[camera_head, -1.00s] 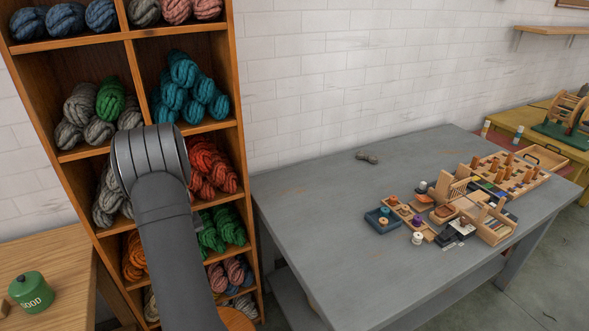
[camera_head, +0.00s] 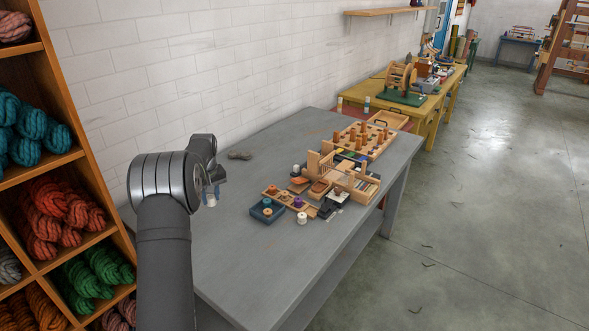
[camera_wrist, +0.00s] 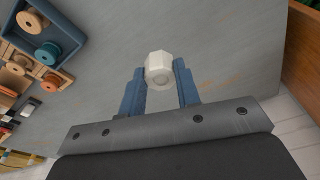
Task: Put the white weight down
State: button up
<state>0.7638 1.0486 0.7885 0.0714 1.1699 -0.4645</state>
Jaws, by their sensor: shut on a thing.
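The white weight (camera_wrist: 160,68), a small faceted piece, sits between the two blue fingers of my gripper (camera_wrist: 160,80) in the wrist view. My gripper is shut on it. The grey tabletop (camera_wrist: 220,45) shows beneath the weight, but I cannot tell the gap. In the head view my gripper (camera_head: 211,190) is over the left part of the grey table (camera_head: 225,250), left of the wooden trays.
A blue tray with spools (camera_head: 267,210) and wooden trays and boxes (camera_head: 340,180) stand right of my gripper. A small grey skein (camera_head: 240,155) lies near the wall. A shelf of wool skeins (camera_head: 60,200) stands at left. The table's front left is clear.

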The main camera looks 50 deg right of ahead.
jog(key=s+d+r, duration=0.2)
jog(key=s+d, duration=0.3)
jog(key=d, duration=0.2)
send_over(210, 213)
jog(key=s, duration=0.1)
jog(key=shift+m, duration=0.4)
notch_tip(210, 213, down, 8)
jog(key=shift+a+r, duration=0.1)
jog(key=shift+r, duration=0.15)
jog(key=shift+f, duration=2)
jog(key=shift+f, duration=0.2)
jog(key=o, duration=1.1)
jog(key=shift+r, duration=0.1)
